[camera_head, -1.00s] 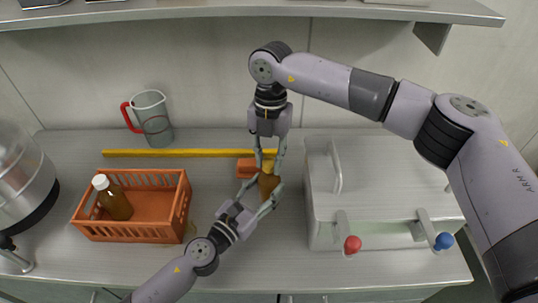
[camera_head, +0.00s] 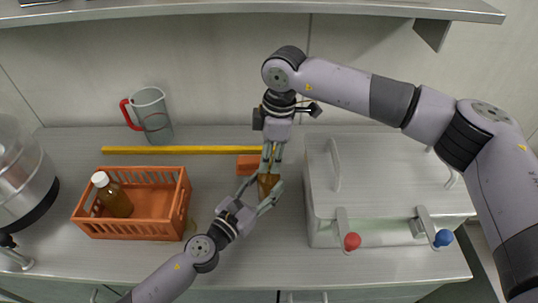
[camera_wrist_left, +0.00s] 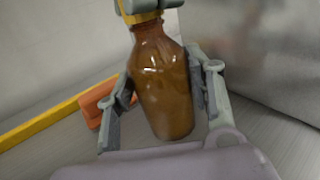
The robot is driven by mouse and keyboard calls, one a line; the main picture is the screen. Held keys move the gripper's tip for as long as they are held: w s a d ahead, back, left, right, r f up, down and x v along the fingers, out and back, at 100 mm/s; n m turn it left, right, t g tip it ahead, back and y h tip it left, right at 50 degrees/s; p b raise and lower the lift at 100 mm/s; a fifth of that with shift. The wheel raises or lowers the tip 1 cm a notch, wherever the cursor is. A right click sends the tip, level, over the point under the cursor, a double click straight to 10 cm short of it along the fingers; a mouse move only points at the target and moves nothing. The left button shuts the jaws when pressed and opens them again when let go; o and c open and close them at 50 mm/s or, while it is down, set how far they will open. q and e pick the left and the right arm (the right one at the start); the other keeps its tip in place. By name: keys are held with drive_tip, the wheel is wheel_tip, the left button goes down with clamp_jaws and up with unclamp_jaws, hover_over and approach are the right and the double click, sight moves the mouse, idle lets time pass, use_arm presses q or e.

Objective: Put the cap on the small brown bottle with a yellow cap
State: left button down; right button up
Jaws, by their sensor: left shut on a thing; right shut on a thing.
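The small brown bottle (camera_wrist_left: 163,85) stands between the fingers of my left gripper (camera_wrist_left: 165,92), which is shut on its body. In the head view the bottle (camera_head: 268,183) shows partly between the fingers of my left gripper (camera_head: 263,190). My right gripper (camera_head: 272,158) comes down from above, its fingertips at the bottle's top. In the left wrist view its fingers are around the yellow cap (camera_wrist_left: 146,17), which sits at the bottle's neck. Whether the cap is seated or threaded cannot be told.
An orange block (camera_head: 248,165) lies behind the bottle, near a yellow bar (camera_head: 180,150). An orange crate (camera_head: 150,230) with a white-capped bottle (camera_head: 115,197) stands left. A jug (camera_head: 153,115) is at the back. A grey metal box (camera_head: 385,180) stands close on the right.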

drive_tip(key=m, duration=0.2)
drive_tip(key=shift+m, duration=0.3)
drive_tip(key=o, duration=0.7)
drive_tip(key=shift+r, duration=0.1)
drive_tip(key=shift+r, duration=2.15)
drive_tip(key=shift+c, duration=0.2)
